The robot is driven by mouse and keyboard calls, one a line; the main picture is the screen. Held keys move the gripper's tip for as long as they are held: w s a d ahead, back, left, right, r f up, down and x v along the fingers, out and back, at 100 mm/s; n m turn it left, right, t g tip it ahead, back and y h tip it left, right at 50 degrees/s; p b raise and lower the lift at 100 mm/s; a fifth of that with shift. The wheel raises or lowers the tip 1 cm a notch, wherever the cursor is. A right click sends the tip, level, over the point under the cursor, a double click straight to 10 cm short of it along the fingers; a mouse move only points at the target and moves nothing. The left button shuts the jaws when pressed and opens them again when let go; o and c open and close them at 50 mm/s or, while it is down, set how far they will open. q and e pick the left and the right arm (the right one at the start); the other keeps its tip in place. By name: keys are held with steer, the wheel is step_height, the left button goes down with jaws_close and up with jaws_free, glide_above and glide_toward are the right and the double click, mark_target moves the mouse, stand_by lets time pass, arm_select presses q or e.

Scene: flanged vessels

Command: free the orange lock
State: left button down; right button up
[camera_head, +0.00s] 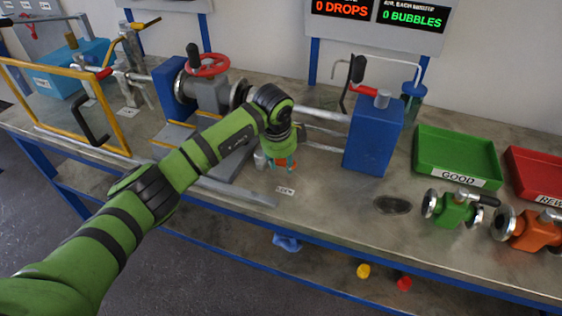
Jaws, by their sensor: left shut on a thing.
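My left gripper (283,167) points down at the bench, low between the grey vise-like fixture and the blue block. It is shut on a small orange piece (287,163), which I take to be the orange lock. Only a little of the orange shows between and beside the fingers; the rest is hidden by the gripper and wrist. A small white label (285,190) lies on the bench just in front of it; its print is too small to read surely. My right gripper is not in view.
A red handwheel (208,65) tops the grey fixture behind my arm. A blue block (373,135) with metal rods stands to the right. Farther right are a green GOOD tray (457,150), a red tray (538,170), a green valve (457,211) and an orange valve (530,232). A yellow-framed guard (118,118) stands left.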

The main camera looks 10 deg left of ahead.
arm_select(q)
steer(key=c, duration=0.8)
jaws_free()
steer(key=v, duration=1.2)
steer(key=shift+f, duration=0.1)
